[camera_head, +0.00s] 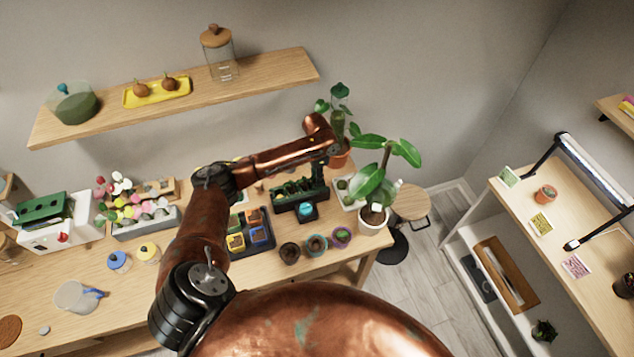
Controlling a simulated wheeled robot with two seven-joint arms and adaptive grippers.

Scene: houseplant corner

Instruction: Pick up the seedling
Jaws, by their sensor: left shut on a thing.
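My left arm comes up from the bottom, bends at the elbow and reaches right over the table. My left gripper (318,188) points down at the right end of a dark green planter (283,207) holding small green seedlings (292,187). The gripper is shut on a seedling there, but the held part is small, dark and mostly hidden. A teal square pot (307,211) shows just below the gripper, in front of the planter; I cannot tell whether they touch. My right gripper is not in view.
A dark tray (265,247) with small coloured pots is left of the planter. Three round pots (316,245) line the front edge. A white-potted plant (373,220) stands at the right corner, and a terracotta-potted plant (340,158) behind. A wooden shelf (200,97) is above.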

